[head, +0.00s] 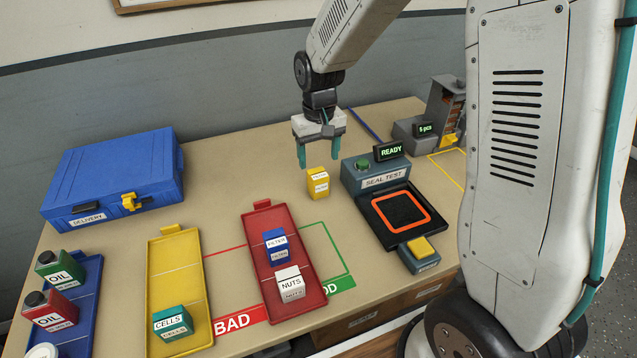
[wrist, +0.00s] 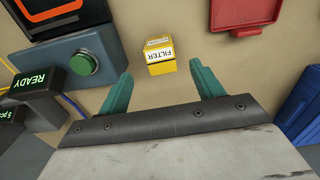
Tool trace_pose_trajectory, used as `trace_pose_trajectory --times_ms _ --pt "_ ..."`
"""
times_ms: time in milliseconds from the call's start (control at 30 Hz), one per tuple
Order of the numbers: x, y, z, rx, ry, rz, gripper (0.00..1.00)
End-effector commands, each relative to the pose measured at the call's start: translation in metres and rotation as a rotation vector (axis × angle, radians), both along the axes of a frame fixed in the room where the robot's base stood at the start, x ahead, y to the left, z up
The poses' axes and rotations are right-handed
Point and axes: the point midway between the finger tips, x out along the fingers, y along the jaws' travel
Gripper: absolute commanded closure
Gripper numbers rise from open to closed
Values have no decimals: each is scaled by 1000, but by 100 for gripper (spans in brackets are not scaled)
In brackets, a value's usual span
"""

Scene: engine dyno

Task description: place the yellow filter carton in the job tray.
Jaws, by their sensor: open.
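The yellow filter carton (head: 318,183) stands on the bare table just left of the seal test unit. It also shows in the wrist view (wrist: 160,56), ahead of and between the fingertips, with its FILTER label facing up. My gripper (head: 321,150) is open and empty, above and slightly behind the carton, its teal fingers pointing down; in the wrist view the fingers (wrist: 160,80) are apart and not touching it. Several trays are in view: a red one (head: 262,212) holding a blue filter carton and a white nuts box, a yellow one (head: 180,265), and a blue one (head: 88,305). No tray is labelled job tray.
The seal test unit (head: 376,180) with its READY display (head: 391,150) stands close right of the carton. A closed blue delivery case (head: 115,178) is at the back left. The yellow tray holds a green cells box (head: 172,323); oil bottles (head: 58,268) stand in the blue tray.

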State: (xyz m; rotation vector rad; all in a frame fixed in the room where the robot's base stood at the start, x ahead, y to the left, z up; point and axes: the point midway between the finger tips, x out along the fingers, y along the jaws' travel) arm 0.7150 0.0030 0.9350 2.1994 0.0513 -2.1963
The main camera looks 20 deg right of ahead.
Motion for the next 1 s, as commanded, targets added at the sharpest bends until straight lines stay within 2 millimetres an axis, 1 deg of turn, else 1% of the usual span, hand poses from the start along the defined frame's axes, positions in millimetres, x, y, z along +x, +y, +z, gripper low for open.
trace_pose_trajectory --times_ms 100,367,500,600,700,900,933,967,1000 --pt "4 0 -14 0 4 0 34" --pt "3 0 -44 0 6 -1 34" --pt "5 0 -66 0 5 -1 34" --pt "5 0 -78 0 4 -1 34" --pt "5 1 -83 0 2 -1 34" --pt "5 1 -83 0 2 0 34" --pt "5 1 -83 0 2 0 39" --pt "5 1 -83 0 2 0 48" --pt "5 1 -83 0 2 0 59"
